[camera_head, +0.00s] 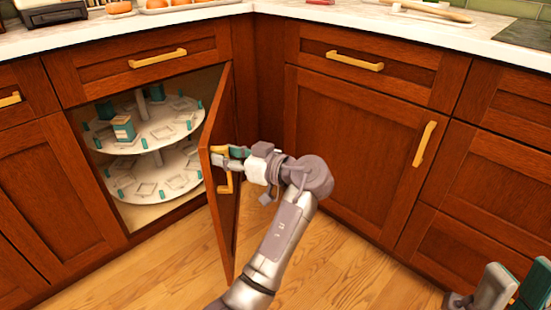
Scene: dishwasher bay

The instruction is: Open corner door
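The corner door (222,200) is a reddish-brown panel swung well outward, seen nearly edge-on. Its gold handle (227,187) is on its outer face. My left gripper (232,156) is at the upper part of this handle, its fingers overlapping it. Whether the fingers are closed around the handle is hard to see. The open corner cabinet shows two round white shelves (160,130) with teal-edged parts and a teal-and-white box (124,128). My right gripper (520,283) is at the bottom right corner, its two fingers apart and empty, partly cut off by the frame.
Closed cabinet doors and drawers (355,140) with gold handles stand to the right, and more on the left. A pale countertop (400,22) runs above, with a tray of round orange-brown items (165,5). The wooden floor (340,265) is clear.

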